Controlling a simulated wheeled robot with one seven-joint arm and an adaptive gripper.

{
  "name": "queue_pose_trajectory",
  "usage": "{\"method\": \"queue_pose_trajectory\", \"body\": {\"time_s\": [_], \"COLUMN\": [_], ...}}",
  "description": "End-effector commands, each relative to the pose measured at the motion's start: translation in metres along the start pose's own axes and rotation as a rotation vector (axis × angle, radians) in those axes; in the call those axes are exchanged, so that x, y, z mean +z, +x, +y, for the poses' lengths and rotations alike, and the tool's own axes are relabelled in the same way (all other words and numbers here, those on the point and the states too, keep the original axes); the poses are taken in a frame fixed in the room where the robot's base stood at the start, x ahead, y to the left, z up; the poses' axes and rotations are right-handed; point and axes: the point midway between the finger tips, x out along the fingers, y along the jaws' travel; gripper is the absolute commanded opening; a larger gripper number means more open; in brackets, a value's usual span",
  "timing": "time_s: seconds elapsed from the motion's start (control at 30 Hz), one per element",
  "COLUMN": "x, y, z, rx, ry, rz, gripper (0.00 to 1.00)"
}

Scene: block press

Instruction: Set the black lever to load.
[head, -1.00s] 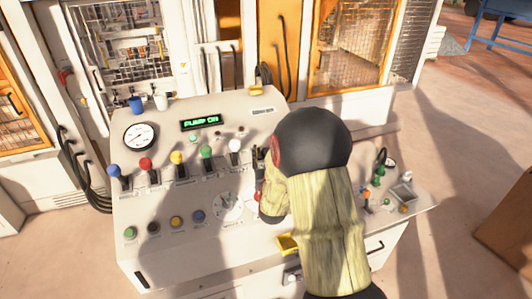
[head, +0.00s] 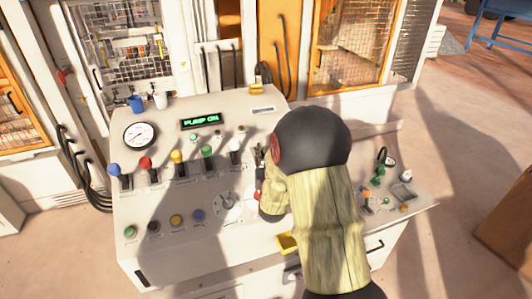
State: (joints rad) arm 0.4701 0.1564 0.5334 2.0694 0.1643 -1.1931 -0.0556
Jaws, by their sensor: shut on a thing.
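The control panel (head: 150,205) carries a row of levers with coloured knobs. My arm comes in from the lower right, and its black joint and yellowish link cover the right end of that row. My gripper (head: 260,157) shows only as small dark parts at the left edge of the arm, just right of the white-knobbed lever (head: 235,145). It is shut at the place where the black lever stands in the row. The black lever's knob and its position marks are hidden by the gripper and arm.
Levers with green (head: 206,151), yellow (head: 176,156), red (head: 145,163) and blue (head: 113,170) knobs stand to the left. A lit display (head: 201,121) reads "PUMP ON". A gauge (head: 140,135) and coloured buttons are on the panel. Small controls (head: 378,175) lie right of my arm.

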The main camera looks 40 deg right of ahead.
Motion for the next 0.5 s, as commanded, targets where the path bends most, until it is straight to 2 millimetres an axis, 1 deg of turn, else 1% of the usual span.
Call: {"method": "queue_pose_trajectory", "body": {"time_s": [0.03,0.17,0.5], "x": [0.0000,-0.0001,-0.0003], "y": [0.0000,0.0000,0.0001], "z": [-0.0002,-0.0002,-0.0002], "rx": [0.000,0.000,0.000], "ry": [0.000,0.000,0.000], "rz": [0.000,0.000,0.000], "gripper": [0.07,0.00,0.00]}}
